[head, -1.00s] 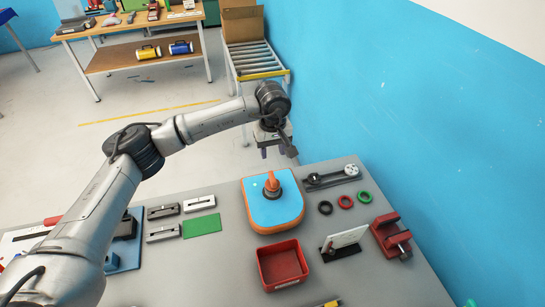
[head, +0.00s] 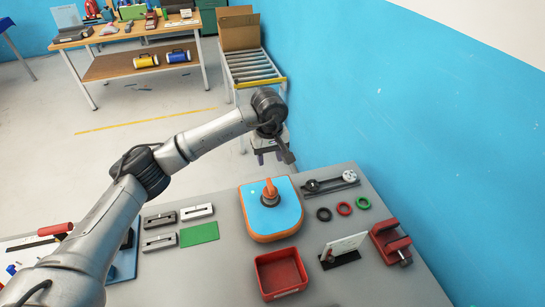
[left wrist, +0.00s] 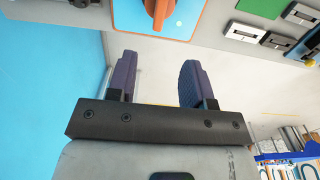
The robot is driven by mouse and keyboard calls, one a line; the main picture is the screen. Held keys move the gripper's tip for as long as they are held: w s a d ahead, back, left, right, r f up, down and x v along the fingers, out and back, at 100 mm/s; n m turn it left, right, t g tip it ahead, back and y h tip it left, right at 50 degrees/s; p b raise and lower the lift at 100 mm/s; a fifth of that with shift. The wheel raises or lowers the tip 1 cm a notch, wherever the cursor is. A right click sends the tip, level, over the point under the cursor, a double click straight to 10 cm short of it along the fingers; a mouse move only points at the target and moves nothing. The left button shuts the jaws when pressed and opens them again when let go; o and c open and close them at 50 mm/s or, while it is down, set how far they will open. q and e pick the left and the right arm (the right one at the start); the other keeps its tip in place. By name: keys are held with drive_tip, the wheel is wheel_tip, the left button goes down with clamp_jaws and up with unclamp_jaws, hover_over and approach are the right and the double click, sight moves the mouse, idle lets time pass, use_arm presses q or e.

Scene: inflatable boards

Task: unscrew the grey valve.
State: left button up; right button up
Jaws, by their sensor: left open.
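A blue inflatable board with an orange rim (head: 285,222) lies on the grey table. On it stands a valve with a grey round collar (head: 270,200) and an orange handle (head: 269,187) on top. My left gripper (head: 270,158) is open and empty, beyond the table's far edge, behind the board and apart from the valve. In the left wrist view its two purple fingers (left wrist: 156,70) are spread, with the orange handle (left wrist: 157,8) at the top edge, cut off. My right gripper is not in view.
A red tray (head: 261,279) stands in front of the board. Black, red (head: 344,208) and green rings, a black-and-silver tool (head: 330,183) and a red vise (head: 391,238) lie right. Grey blocks (head: 160,239) and a green plate (head: 200,232) lie left. A blue wall (head: 420,120) borders the right.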

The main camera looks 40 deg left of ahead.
sight(270, 183)
use_arm(q)
wheel_tip(270, 183, down, 13)
drive_tip(key=shift+d+r, duration=0.1)
idle(0.4)
drive_tip(key=shift+c, duration=0.2)
clamp_jaws()
drive_tip(key=c, duration=0.6)
unclamp_jaws()
clamp_jaws()
drive_tip(key=shift+n, duration=0.8)
drive_tip(key=shift+n+p, duration=0.3)
drive_tip(key=shift+n, duration=0.6)
